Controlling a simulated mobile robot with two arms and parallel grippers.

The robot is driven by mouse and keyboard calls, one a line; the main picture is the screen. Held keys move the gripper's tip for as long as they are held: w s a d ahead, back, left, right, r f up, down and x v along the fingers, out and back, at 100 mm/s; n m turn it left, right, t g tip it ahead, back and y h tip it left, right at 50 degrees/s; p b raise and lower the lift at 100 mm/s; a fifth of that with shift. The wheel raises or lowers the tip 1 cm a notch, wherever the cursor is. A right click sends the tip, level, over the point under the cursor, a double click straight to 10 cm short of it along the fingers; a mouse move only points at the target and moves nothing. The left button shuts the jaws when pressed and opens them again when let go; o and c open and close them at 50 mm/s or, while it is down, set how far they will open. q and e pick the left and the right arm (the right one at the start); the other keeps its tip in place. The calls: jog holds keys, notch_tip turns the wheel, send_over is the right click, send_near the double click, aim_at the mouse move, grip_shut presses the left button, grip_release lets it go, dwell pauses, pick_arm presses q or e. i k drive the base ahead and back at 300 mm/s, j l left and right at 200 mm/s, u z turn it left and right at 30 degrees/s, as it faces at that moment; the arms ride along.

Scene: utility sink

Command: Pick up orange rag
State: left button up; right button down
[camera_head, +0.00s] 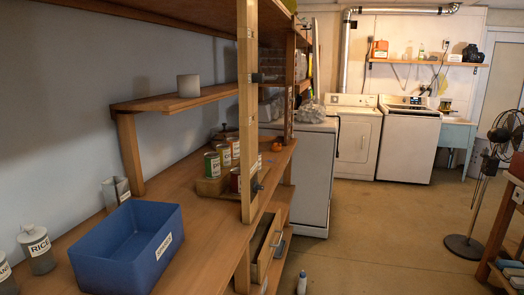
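I cannot make out a clear orange rag in the head view. A small orange thing (277,147) lies at the far end of the wooden workbench, too small to identify. An orange-brown item (379,49) stands on the far wall shelf. Neither of my grippers is in view.
The workbench (200,195) with a blue bin (128,245) runs along the left. An open drawer (265,243) juts out below it. A bottle (302,283) stands on the floor. A fan (465,246) and washers (407,145) stand beyond. The middle floor is clear.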

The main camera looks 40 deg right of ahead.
aim_at(276, 146)
jog(key=z, duration=1)
jog(key=k, duration=0.45)
jog(key=i+l+z, duration=0.7)
jog(key=i+z, duration=0.3)
jog(key=i+l+z, duration=0.15)
jog(key=i, duration=1.3)
jog(key=i+u, duration=0.4)
jog(key=i+l+u, duration=0.15)
jog(key=u, duration=0.25)
jog(key=i+l+u, duration=0.2)
jog(key=u, duration=0.2)
jog(key=i+l+u, duration=0.35)
jog(key=k+j, duration=0.05)
jog(key=k, duration=0.05)
